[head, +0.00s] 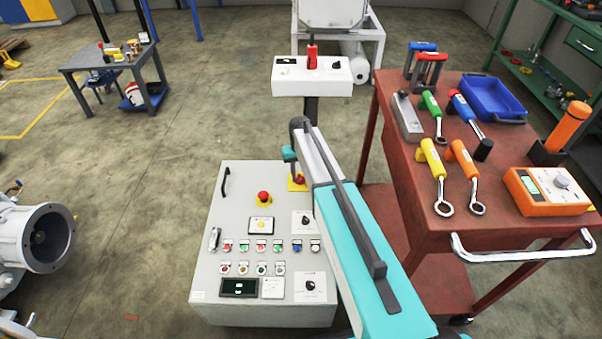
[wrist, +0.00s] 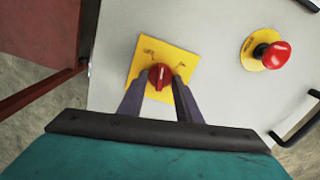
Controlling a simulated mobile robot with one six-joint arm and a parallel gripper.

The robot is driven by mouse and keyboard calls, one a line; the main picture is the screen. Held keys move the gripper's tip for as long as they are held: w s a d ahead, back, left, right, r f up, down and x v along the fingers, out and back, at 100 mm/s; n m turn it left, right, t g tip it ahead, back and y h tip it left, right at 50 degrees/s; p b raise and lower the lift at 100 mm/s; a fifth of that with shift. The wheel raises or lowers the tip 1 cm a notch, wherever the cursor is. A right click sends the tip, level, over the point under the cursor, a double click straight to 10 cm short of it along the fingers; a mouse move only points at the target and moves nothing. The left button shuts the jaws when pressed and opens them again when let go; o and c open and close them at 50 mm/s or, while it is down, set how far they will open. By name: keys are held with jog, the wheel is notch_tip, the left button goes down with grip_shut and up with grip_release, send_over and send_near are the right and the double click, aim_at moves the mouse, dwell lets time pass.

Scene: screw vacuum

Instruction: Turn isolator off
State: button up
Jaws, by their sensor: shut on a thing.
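The isolator is a red rotary knob (wrist: 160,76) on a yellow square plate (wrist: 174,56) at the far right corner of the grey control panel (head: 225,260). My gripper (wrist: 160,84) has one dark finger on each side of the knob and is shut on it. The knob's grip bar runs roughly up and down in the wrist view. Small markings show on the plate above and to the right of the knob, too blurred to read. In the head view my gripper (head: 291,166) partly covers the yellow plate (head: 298,186).
A red emergency stop (wrist: 275,54) on a yellow disc sits beside the isolator; it also shows in the head view (head: 263,197). Several buttons and switches cover the panel. A red tool cart (head: 395,165) stands close on the right. Open floor (head: 140,200) lies to the left.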

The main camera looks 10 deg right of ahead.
aim_at(299, 177)
jog(key=n, duration=0.3)
jog(key=n+p, duration=0.1)
jog(key=n, duration=0.2)
jog(key=shift+s+a+n, duration=0.15)
jog(key=shift+n, duration=0.15)
dwell(0.3)
jog(key=o, duration=1)
jog(key=shift+r, duration=0.15)
notch_tip(299, 177, up, 14)
jog(key=shift+f, duration=0.25)
jog(key=shift+r, duration=0.1)
